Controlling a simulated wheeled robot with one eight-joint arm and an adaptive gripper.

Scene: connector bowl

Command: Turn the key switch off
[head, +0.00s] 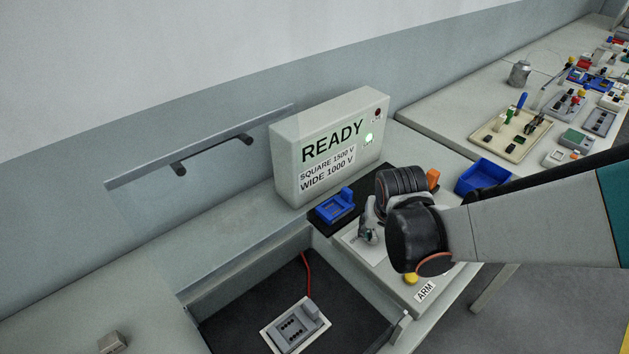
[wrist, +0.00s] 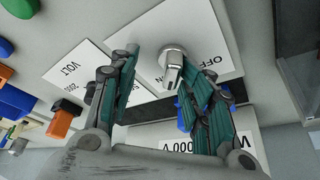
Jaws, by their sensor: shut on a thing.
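The key switch (wrist: 173,58) is a silver round piece with a flat key, on a white plate (wrist: 205,22) in the wrist view. The plate reads OFF, with partly hidden lettering on the other side. My gripper (wrist: 157,66) has its two fingers on either side of the key, and I take it as shut on the key. The exact contact is hard to see. In the head view my gripper (head: 368,224) is low over the grey panel marked ARM (head: 424,291), and it and my arm hide the key there.
A READY box (head: 330,147) with a lit green lamp stands behind. A blue holder (head: 335,206) is left of my gripper, and a blue bin (head: 484,177) is right. An orange part (head: 433,179) and a yellow button (head: 411,278) are close by. A recess holds a grey connector (head: 296,325).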

